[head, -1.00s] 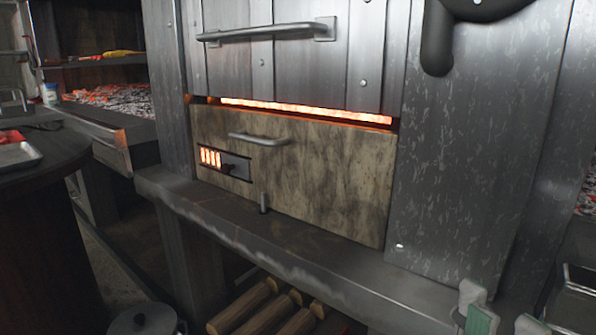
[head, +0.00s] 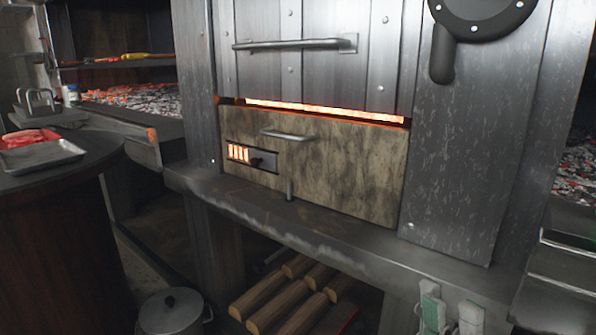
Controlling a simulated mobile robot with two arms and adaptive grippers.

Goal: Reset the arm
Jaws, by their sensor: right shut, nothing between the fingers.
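My right gripper (head: 451,304) shows at the bottom right of the head view, only its pale green and grey fingers in the frame. It is shut, with nothing seen held in it. It is in front of the grill's ledge, low and apart from the doors. My left gripper is not in view.
The grill has a metal upper door (head: 308,70) and a stained lower door (head: 340,170), with a glowing gap between them. A round table (head: 60,185) with a tray (head: 40,158) stands left.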

